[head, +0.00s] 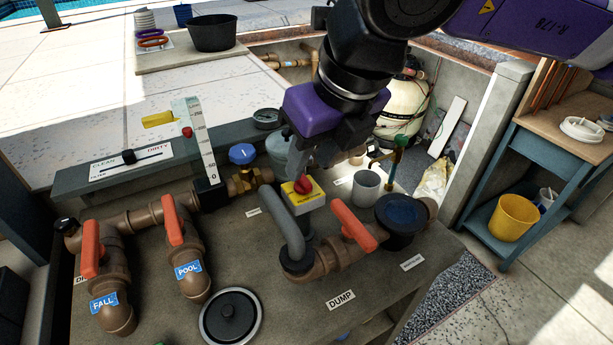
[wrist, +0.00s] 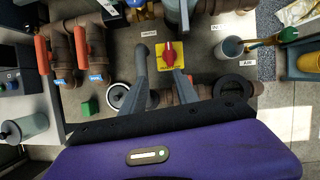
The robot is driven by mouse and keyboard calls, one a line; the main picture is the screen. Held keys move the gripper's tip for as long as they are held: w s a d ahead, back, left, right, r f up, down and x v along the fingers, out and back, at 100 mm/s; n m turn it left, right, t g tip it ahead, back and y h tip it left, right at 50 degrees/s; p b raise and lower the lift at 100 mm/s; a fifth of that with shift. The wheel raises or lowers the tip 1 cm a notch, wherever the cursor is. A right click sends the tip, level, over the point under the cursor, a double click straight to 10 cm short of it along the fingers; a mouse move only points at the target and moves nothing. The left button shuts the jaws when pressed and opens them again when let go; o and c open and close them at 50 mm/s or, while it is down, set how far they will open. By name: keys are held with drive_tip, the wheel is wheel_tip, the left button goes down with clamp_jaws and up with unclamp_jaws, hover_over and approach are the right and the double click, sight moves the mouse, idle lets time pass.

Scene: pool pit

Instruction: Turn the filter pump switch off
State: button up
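The filter pump switch is a yellow box (head: 306,200) with a red rotary knob (head: 303,186), standing in the middle of the bench beside a bent grey pipe. In the wrist view the yellow box (wrist: 180,55) shows with its red knob (wrist: 170,52), whose grip runs roughly up and down the picture. The print on the box is too small to read. My gripper (head: 320,160) is just above and behind the knob in the head view. In the wrist view my gripper (wrist: 161,68) is open and empty, with its grey fingers apart on either side of the knob.
Brown pipes with orange-red valve handles (head: 351,226) stand close around the switch. A blue-topped valve (head: 242,154), a grey cup (head: 366,187) and a dark round lid (head: 230,317) are nearby. A blue side table (head: 543,160) stands at the right.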

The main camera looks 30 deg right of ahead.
sight(309, 184)
drive_tip(key=shift+m+h, duration=0.4)
drive_tip(key=shift+m, duration=0.3)
drive_tip(key=shift+d+p+x, duration=0.15)
drive_tip(key=shift+d+x, duration=0.1)
drive_tip(key=shift+x, duration=1.05)
drive_tip(key=shift+d+p+x, duration=0.1)
drive_tip(key=shift+d+x, duration=0.15)
drive_tip(key=shift+x, duration=1.05)
drive_tip(key=shift+d+p+x, duration=0.15)
drive_tip(key=shift+d+x, duration=0.1)
drive_tip(key=shift+x, duration=1.05)
clamp_jaws()
